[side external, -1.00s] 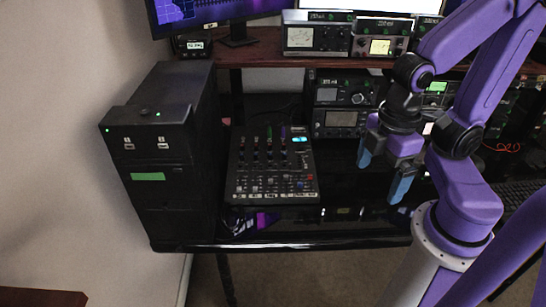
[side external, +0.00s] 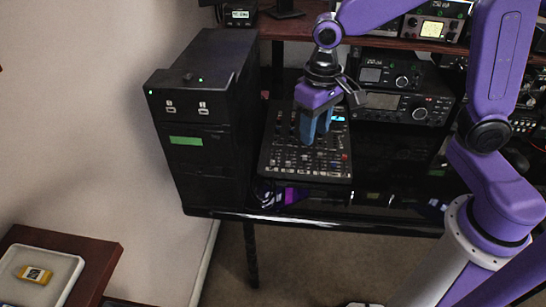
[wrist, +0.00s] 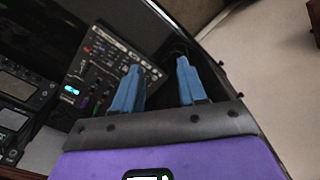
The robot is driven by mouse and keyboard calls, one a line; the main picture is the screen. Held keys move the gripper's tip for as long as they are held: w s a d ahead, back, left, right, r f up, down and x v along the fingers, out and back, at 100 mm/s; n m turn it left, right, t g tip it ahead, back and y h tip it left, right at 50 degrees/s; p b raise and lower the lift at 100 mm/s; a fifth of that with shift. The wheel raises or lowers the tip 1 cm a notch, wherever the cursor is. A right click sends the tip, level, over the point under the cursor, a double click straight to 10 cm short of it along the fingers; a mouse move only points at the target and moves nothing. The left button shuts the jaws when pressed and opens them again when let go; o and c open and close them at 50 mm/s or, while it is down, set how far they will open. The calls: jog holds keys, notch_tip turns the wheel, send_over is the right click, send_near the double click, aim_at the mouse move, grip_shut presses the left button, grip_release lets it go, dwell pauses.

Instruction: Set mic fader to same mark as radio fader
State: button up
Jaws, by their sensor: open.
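The dark mixer panel (side external: 283,155) lies on the black desk, with small knobs and coloured controls on it. It also shows in the wrist view (wrist: 110,52), left of my fingers, with green and purple marks near a lit cyan display. I cannot read which fader is mic or radio, nor their marks. My gripper (side external: 316,136) is over the mixer, its blue fingers pointing down and hiding part of the panel. In the wrist view the two fingers (wrist: 158,67) stand apart with nothing between them. I cannot tell whether they touch the panel.
A black tower case (side external: 190,120) stands close left of the mixer. Radio units (side external: 400,105) stand behind and to the right, under a brown shelf (side external: 380,40). The desk's front edge (side external: 310,220) is near. A white tray (side external: 62,270) with a yellow item sits at lower left.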

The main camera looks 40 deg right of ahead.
jog(key=w+f+m, duration=0.3)
jog(key=w+m, duration=0.2)
jog(key=w, duration=0.5)
jog(key=m, duration=0.5)
send_near(272, 161)
notch_tip(272, 161, down, 8)
jog(key=shift+a+f, duration=0.1)
jog(key=shift+f, duration=0.05)
grip_shut()
